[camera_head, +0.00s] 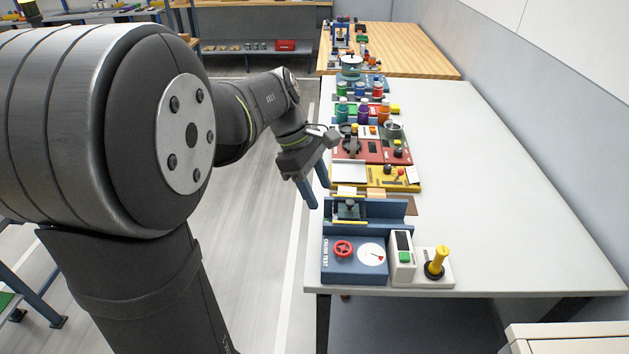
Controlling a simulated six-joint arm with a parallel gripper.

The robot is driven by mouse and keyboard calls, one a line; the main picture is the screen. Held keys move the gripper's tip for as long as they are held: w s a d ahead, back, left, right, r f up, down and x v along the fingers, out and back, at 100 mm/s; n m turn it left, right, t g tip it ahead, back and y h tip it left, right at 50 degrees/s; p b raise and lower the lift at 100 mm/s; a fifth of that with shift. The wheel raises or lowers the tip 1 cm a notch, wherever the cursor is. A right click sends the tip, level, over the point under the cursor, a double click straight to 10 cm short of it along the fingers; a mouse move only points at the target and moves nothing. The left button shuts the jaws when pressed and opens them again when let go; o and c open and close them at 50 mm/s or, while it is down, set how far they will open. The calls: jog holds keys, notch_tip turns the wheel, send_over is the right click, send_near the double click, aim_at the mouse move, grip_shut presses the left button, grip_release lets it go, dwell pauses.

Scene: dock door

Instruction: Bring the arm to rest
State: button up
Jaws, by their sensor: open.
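My gripper (318,192) is in the middle of the view, at the end of my dark grey arm. Its two blue fingers point down and are spread apart, with nothing seen between them. It hangs at the left edge of the white table (500,200), beside the yellow tray (376,178) and left of the blue fixture (392,212). The upper part of my arm fills the left side of the picture and hides the floor behind it.
A blue crush-test box (355,262) with a red wheel and dial stands at the table's near end. Beside it are a green-button box (402,258) and a yellow-handled lever (438,260). Colored jars (363,112) stand farther back. The table's right side is clear.

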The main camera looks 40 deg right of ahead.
aim_at(343, 247)
jog(key=shift+w+a+r, duration=0.1)
jog(key=shift+w+r, duration=0.1)
jog(key=shift+r, duration=0.35)
jog(key=x, duration=1.7)
jog(key=shift+f, duration=0.35)
jog(key=shift+a+r, duration=0.1)
